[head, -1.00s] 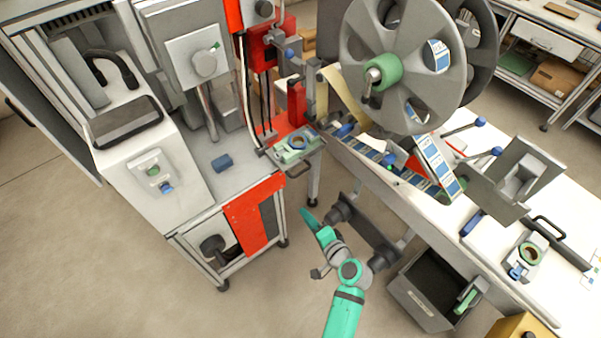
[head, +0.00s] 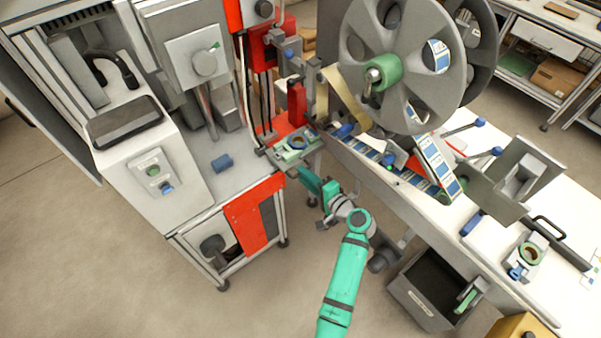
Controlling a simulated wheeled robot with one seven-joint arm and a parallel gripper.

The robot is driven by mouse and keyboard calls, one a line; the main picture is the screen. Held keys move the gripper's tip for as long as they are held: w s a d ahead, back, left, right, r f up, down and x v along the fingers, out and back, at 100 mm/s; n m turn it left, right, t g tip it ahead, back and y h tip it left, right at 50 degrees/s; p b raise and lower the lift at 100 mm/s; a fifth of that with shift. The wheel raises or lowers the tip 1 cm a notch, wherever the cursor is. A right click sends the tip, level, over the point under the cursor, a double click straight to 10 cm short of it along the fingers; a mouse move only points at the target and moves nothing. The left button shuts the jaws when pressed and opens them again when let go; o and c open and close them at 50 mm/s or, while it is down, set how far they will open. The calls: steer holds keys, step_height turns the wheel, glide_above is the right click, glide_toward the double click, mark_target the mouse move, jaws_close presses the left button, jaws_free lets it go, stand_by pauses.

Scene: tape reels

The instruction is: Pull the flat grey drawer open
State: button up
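The flat grey drawer (head: 282,160) is a shallow tray at the right edge of the left machine, bearing a green fixture with a blue ring (head: 297,142). Its dark handle shows at the front in the earlier frame; now my gripper (head: 296,173) covers most of it. My teal fingers point up and left at the drawer's front, at or very close to the handle. I cannot tell whether they touch it, or whether they are open or shut, since they overlap in this view.
The left machine's red panel (head: 252,214) stands left of my arm. The white bench (head: 500,285) with the large grey reel (head: 405,60) is on the right. A grey open bin (head: 425,292) hangs at the bench's front.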

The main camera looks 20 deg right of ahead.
steer(key=shift+x, duration=1.4)
